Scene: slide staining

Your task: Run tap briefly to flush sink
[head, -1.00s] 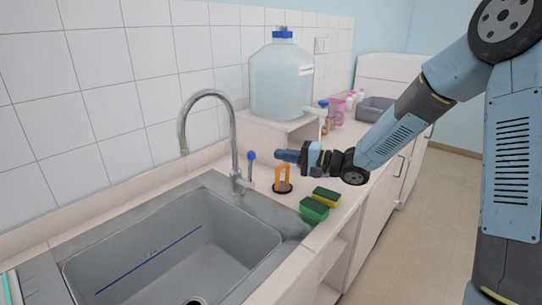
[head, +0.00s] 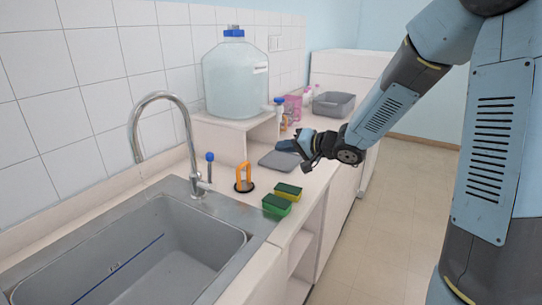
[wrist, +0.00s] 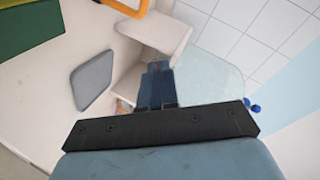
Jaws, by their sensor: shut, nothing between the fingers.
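The tall curved metal tap (head: 190,135) stands upright at the back edge of the grey sink (head: 225,245). A thin lever with a blue knob (head: 209,157) rises beside the tap base. No water stream shows at the spout; the sink's bottom is partly cut off by the picture edge. My gripper (head: 284,146) is shut and empty, above the counter to the right of the tap and apart from the lever. In the wrist view its closed fingers (wrist: 157,85) show, with neither tap nor sink in sight.
A grey flat pad (wrist: 92,80) lies near my gripper. A large water jug (head: 236,80) stands on a white stand behind. A grey bin (head: 334,104) is farther back.

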